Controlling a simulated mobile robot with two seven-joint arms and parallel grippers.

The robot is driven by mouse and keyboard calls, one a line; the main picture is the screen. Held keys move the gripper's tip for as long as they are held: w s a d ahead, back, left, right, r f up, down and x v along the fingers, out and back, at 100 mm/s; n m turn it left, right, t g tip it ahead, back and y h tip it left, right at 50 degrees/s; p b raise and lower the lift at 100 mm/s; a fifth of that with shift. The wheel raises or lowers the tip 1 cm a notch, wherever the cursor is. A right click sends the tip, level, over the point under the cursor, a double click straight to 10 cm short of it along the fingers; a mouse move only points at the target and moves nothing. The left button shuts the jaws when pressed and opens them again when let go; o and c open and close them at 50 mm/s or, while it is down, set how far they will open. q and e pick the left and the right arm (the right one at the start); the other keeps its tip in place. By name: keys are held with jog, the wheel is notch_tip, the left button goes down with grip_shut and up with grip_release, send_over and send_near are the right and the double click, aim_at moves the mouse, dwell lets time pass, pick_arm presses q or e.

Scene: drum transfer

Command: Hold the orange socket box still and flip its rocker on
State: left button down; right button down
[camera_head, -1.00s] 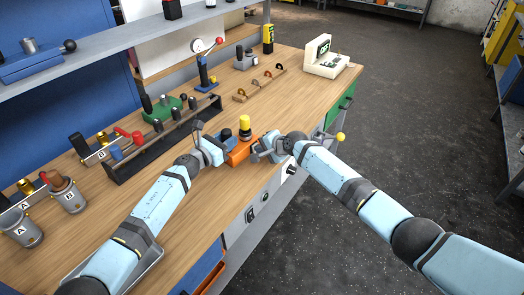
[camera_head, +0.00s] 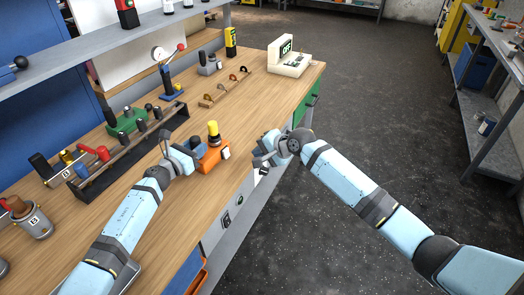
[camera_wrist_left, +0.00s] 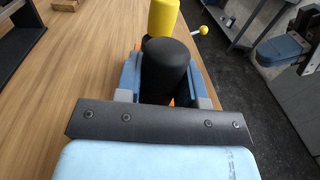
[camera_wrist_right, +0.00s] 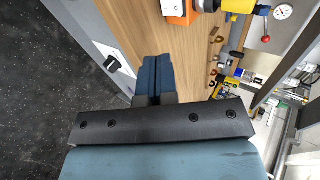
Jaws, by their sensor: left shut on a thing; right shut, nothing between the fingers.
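The orange socket box (camera_head: 213,158) sits near the bench's front edge, with a yellow cylinder (camera_head: 213,130) upright on it. A small white part (camera_head: 226,153) shows on its right end and again in the right wrist view (camera_wrist_right: 172,8); its rocker setting is too small to tell. My left gripper (camera_head: 194,146) is shut on the box's black round post (camera_wrist_left: 166,68), between the fingers in the left wrist view. My right gripper (camera_head: 260,158) is shut and empty, apart from the box to its right. Its closed fingers (camera_wrist_right: 155,78) show over the wood.
A display (camera_head: 287,50) at the bench's far end reads OFF. A dark rack (camera_head: 130,150) with several posts stands left of my left gripper. Open floor lies to the right.

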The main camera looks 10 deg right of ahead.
aim_at(228, 156)
jog(key=shift+s+d+r, duration=0.35)
jog(key=shift+s+d+f, duration=0.1)
jog(key=shift+d+f, duration=0.15)
jog(key=shift+f, duration=0.45)
jog(key=x, duration=0.8)
jog(key=r+x, duration=0.1)
jog(key=x, duration=0.3)
jog(key=shift+w+a, duration=0.25)
jog(key=shift+a, duration=0.15)
jog(key=shift+w+a+f, duration=0.15)
jog(key=shift+w+a, duration=0.35)
jog(key=shift+a, duration=0.05)
